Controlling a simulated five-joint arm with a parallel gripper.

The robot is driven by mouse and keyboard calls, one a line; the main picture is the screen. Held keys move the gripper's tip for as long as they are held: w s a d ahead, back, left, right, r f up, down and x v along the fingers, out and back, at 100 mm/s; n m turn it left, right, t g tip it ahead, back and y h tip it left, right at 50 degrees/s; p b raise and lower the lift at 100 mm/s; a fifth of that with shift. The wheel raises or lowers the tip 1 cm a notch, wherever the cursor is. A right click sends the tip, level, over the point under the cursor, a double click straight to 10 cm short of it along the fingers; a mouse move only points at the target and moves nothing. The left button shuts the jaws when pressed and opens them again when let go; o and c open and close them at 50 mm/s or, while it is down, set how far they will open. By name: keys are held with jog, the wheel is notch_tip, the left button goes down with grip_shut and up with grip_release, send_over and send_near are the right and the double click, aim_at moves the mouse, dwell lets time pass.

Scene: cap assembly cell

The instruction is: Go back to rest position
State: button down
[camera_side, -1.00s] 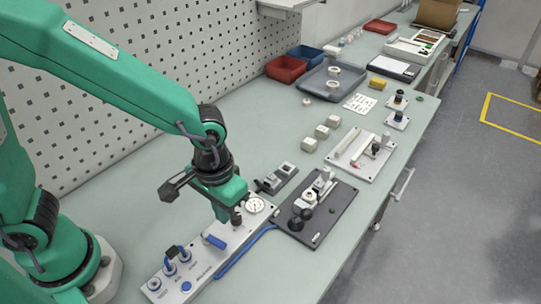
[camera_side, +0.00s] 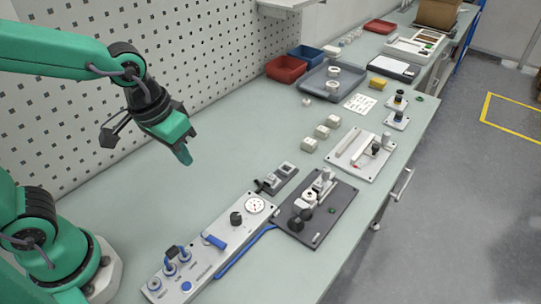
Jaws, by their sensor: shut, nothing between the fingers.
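My gripper (camera_side: 184,155) hangs in the air above the bare left part of the bench, tilted down to the right. It is shut and empty, with its fingertips apart from everything. The silver control panel (camera_side: 215,255) lies below and to the right of it, with a black knob (camera_side: 236,218), a round gauge (camera_side: 255,205), a blue-handled lever (camera_side: 214,241) and blue fittings. Nothing hides the knob.
A dark fixture plate (camera_side: 325,225) and a light fixture plate (camera_side: 360,157) lie to the right. Several pale blocks (camera_side: 321,131), a grey tray (camera_side: 333,77) and red (camera_side: 286,68) and blue (camera_side: 305,56) bins stand farther back. A perforated wall (camera_side: 200,60) bounds the bench behind my arm.

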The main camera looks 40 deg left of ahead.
jog(key=s+a+r+t, duration=0.3)
jog(key=s+a+r, duration=0.1)
jog(key=a, duration=0.4)
jog(key=shift+s+r+y, duration=0.2)
jog(key=shift+r+y, duration=0.2)
jog(key=shift+r, duration=0.45)
jog(key=shift+a, duration=0.1)
